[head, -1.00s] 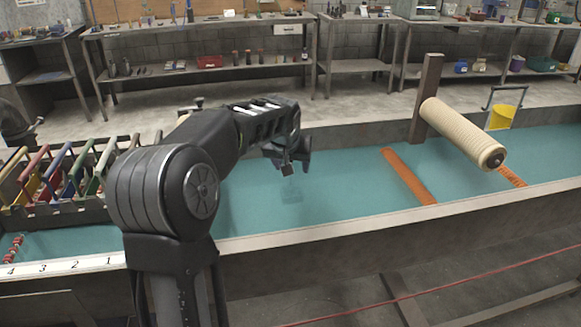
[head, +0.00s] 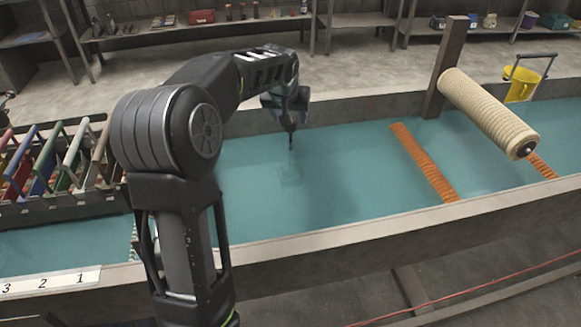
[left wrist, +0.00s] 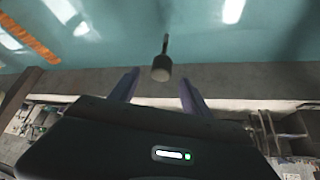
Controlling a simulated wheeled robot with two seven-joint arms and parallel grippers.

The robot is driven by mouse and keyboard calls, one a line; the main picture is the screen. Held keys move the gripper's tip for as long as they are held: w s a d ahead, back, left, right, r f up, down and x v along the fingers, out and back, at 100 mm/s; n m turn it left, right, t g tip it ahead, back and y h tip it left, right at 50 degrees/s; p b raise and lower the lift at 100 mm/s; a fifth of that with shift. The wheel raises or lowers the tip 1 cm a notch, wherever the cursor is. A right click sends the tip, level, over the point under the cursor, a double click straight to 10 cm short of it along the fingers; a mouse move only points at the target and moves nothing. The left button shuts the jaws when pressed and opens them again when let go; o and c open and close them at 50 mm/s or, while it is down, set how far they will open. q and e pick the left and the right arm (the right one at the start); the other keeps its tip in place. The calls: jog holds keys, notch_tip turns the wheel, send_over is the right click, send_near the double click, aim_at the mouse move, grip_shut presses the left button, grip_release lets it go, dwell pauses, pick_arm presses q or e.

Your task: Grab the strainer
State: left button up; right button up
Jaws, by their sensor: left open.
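My left gripper (head: 289,103) hangs over the blue-green water of the long trough, with its fingers pointing down. In the left wrist view its two fingers (left wrist: 158,77) are apart. A small dark thing (left wrist: 160,68) with a rounded grey end and a thin stem shows between and beyond the fingertips; contact cannot be told. In the head view a slim dark piece (head: 291,138) reaches down below the gripper to the water. A faint darker patch (head: 291,174) lies in the water below. I cannot tell for sure which of these is the strainer. My right gripper is not in view.
A rack of coloured frames (head: 45,170) stands at the left. A ribbed beige roller (head: 490,112) on a dark post (head: 446,68) juts over the trough at right. Orange strips (head: 424,160) cross the water. A yellow bucket (head: 521,84) stands behind.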

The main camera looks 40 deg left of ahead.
pick_arm(q)
jog(key=shift+w+a+f, duration=0.2)
jog(key=shift+w+f, duration=0.05)
jog(key=shift+f, duration=0.35)
send_over(291, 152)
jog(key=w+a, duration=0.1)
jog(key=w, duration=0.1)
jog(key=shift+s+a+f+p, duration=0.1)
jog(key=shift+f+p, duration=0.25)
jog(key=shift+f, duration=2.05)
jog(key=shift+c, duration=0.2)
grip_shut()
jog(key=shift+r, duration=0.1)
